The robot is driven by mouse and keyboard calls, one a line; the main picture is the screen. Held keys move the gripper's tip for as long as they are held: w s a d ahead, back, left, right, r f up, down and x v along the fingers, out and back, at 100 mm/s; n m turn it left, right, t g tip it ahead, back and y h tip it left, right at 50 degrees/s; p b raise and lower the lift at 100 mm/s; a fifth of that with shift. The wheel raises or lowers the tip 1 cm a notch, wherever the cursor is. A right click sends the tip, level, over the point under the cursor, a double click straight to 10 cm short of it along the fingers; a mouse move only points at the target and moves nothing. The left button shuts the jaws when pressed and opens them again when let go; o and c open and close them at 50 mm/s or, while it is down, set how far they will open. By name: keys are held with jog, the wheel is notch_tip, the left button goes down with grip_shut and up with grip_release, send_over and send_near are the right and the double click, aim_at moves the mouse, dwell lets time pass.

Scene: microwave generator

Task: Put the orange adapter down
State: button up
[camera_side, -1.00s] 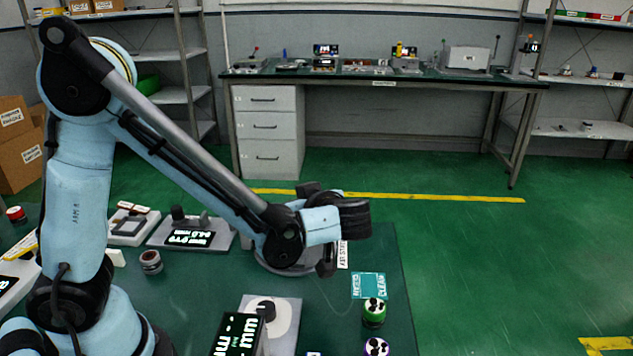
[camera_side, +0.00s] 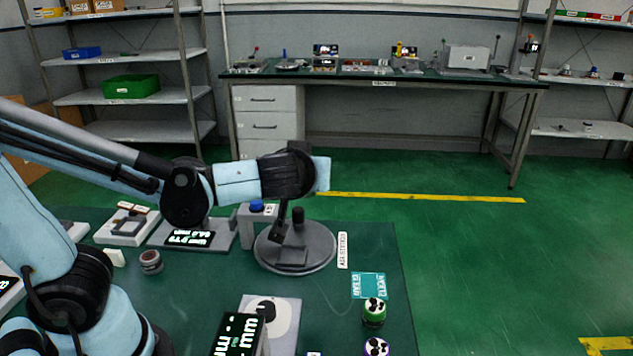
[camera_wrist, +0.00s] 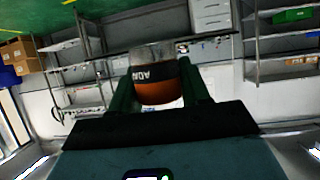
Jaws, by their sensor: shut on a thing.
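The orange adapter (camera_wrist: 160,93) shows in the wrist view, with a black lettered band and a grey metallic end. My gripper (camera_wrist: 157,78) is shut on it, with one dark finger on each side. In the side view, the end of my arm (camera_side: 322,173) is raised above the bench, over and behind the round grey station (camera_side: 318,250). My fingers and the adapter are hidden there. The wrist view faces the room's shelves and appears upside down.
The round station has an upright black post (camera_side: 298,222). A grey stand with a blue knob (camera_side: 257,206) is left of it. A teal labelled mat (camera_side: 369,285), a green cylinder (camera_side: 374,314) and a purple-topped one (camera_side: 376,347) are at right. A display box (camera_side: 238,334) stands in front.

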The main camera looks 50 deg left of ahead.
jog(key=shift+d+r+m+t+h, duration=0.2)
jog(key=shift+d+m+t+h, duration=0.2)
jog(key=shift+m+h, duration=0.2)
jog(key=shift+d+r+m+t+h, duration=0.2)
jog(key=shift+d+m+t+h, duration=0.15)
jog(key=shift+m+h, duration=0.2)
jog(key=n+g+y, duration=0.1)
jog(key=a+f+n+y, duration=0.1)
jog(key=shift+w+a+n+g+y, duration=0.15)
jog(key=shift+a+n+g+y, duration=0.15)
jog(key=shift+n+g+y, duration=0.05)
jog(key=shift+s+a+f+n+g+y, duration=0.2)
jog(key=shift+s+f+n+g+y, duration=0.3)
jog(key=shift+n+g, duration=0.7)
jog(key=shift+s+a+f+n+g+y, duration=0.2)
jog(key=shift+f+n+g+y, duration=0.25)
jog(key=shift+n+g+y, duration=0.55)
jog(key=shift+s+a+f+n+g+y, duration=0.2)
jog(key=shift+s+f+n+g+y, duration=0.25)
jog(key=shift+n+g, duration=0.9)
jog(key=shift+w+f, duration=0.1)
send_near(289, 252)
jog(key=a, duration=0.5)
jog(key=shift+w+r, duration=0.2)
jog(key=shift+w, duration=0.15)
jog(key=a, duration=0.4)
jog(key=shift+w+a, duration=0.1)
jog(key=shift+w, duration=0.3)
jog(key=shift+f, duration=0.45)
